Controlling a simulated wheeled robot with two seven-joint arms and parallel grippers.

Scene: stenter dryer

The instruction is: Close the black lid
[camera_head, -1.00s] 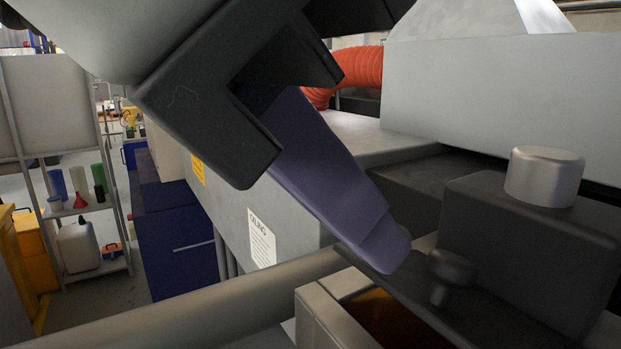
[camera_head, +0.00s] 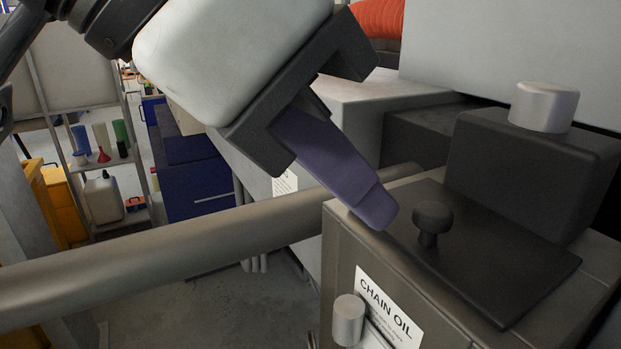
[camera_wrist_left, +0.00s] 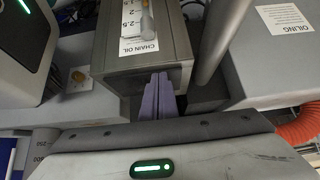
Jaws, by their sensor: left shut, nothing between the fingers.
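The black lid (camera_head: 485,255) is a flat dark plate with a round knob (camera_head: 432,220) near its left side. In the head view it lies about flat on top of the grey chain oil box (camera_head: 345,250), and no opening shows. My left gripper (camera_head: 376,212) comes down from the upper left with its purple fingers shut and empty. Its tips are at the lid's left edge, left of the knob; I cannot tell if they touch. The fingers also show in the left wrist view, in front of the box's dark end. My right gripper is not in view.
A dark block with a metal cylinder (camera_head: 543,106) on it stands behind the lid. A thick grey pipe (camera_head: 200,245) runs left of the box. A metal knob (camera_head: 348,318) sticks out of the box's front by the CHAIN OIL label (camera_head: 388,305).

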